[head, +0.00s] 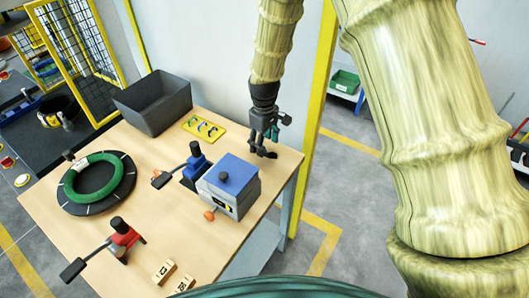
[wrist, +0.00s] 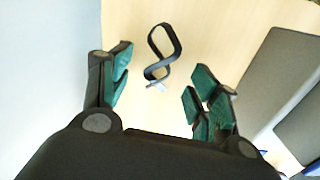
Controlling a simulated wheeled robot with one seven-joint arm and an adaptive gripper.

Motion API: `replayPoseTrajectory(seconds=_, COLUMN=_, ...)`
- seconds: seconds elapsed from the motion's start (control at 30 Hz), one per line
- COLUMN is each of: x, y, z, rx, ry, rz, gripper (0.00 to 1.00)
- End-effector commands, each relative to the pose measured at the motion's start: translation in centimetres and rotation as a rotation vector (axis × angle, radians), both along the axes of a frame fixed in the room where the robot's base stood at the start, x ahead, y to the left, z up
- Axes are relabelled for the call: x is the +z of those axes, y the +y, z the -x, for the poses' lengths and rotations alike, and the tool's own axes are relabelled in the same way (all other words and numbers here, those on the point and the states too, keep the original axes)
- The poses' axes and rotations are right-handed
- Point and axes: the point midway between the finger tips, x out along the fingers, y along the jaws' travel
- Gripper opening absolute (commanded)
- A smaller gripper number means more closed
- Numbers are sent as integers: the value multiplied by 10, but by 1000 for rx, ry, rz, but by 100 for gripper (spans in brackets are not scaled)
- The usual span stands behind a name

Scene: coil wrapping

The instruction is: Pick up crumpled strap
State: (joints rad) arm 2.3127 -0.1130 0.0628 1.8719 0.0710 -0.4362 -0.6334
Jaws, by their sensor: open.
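The crumpled strap (wrist: 161,62) is a dark band twisted into a figure-eight loop. It lies on the light wooden table top in the wrist view, ahead of my fingers and roughly between them. My gripper (wrist: 158,88) is open and empty, with green-padded fingers on either side of the strap's near end. I cannot tell the height between fingers and table. In the head view my gripper (head: 262,152) points down over the table's back right corner. I cannot make out the strap in the head view.
A grey box with a blue top (head: 229,185) stands just left of my gripper. A blue-based lever tool (head: 195,168), a yellow plate (head: 203,128), a dark bin (head: 155,101), a green coil (head: 75,185) and a red lever tool (head: 122,238) share the table (head: 165,210).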

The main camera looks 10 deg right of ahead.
Motion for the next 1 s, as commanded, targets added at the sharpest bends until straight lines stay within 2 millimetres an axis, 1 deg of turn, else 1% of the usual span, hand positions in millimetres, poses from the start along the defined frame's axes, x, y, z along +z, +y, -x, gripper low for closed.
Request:
replayPoseTrajectory(seconds=0.23, x=-25, y=-2, z=5, rx=-1, ry=3, rz=0, gripper=61)
replayPoseTrajectory(seconds=0.4, x=-38, y=-2, z=5, rx=-1, ry=1, rz=0, gripper=61)
replayPoseTrajectory(seconds=0.73, x=-42, y=-2, z=5, rx=-1, ry=0, rz=0, gripper=61)
replayPoseTrajectory(seconds=0.77, x=-42, y=-2, z=5, rx=0, ry=0, rz=0, gripper=57)
replayPoseTrajectory(seconds=0.9, x=-41, y=-2, z=5, rx=0, ry=0, rz=0, gripper=32)
replayPoseTrajectory(seconds=0.97, x=-41, y=-2, z=5, rx=0, ry=0, rz=0, gripper=21)
replayPoseTrajectory(seconds=1.0, x=-41, y=-2, z=5, rx=0, ry=0, rz=0, gripper=19)
